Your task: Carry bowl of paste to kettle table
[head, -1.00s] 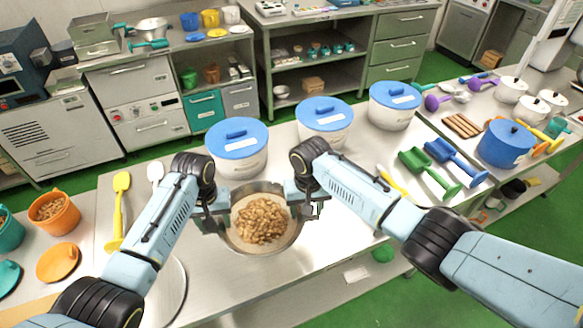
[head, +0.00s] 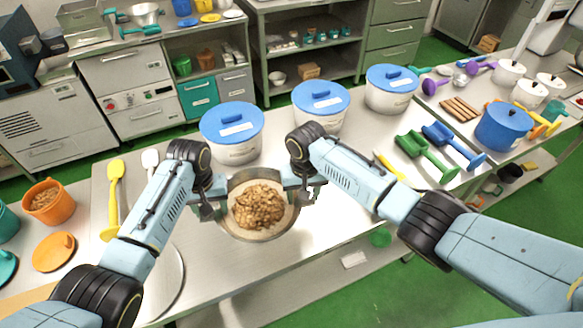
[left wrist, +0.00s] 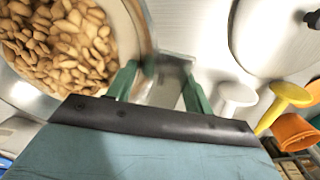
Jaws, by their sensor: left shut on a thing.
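The metal bowl (head: 236,228) holds pale paste topped with a heap of brown nuts (head: 258,206). It is upright over the front part of the steel table, between my two grippers. I cannot tell whether its base touches the table. My left gripper (head: 212,206) is shut on the bowl's left side. In the left wrist view, its green fingers (left wrist: 158,85) are on either side of a metal piece at the bowl's edge, and the nuts (left wrist: 60,45) fill the upper left. My right gripper (head: 308,190) is at the bowl's right rim; its fingertips are too small to read.
Blue-lidded tubs (head: 232,130) line the table's far side. Green (head: 425,155) and blue scoops (head: 452,145) lie right, near a blue pot (head: 503,127). A yellow spatula (head: 115,195) and an orange bucket (head: 48,203) are left.

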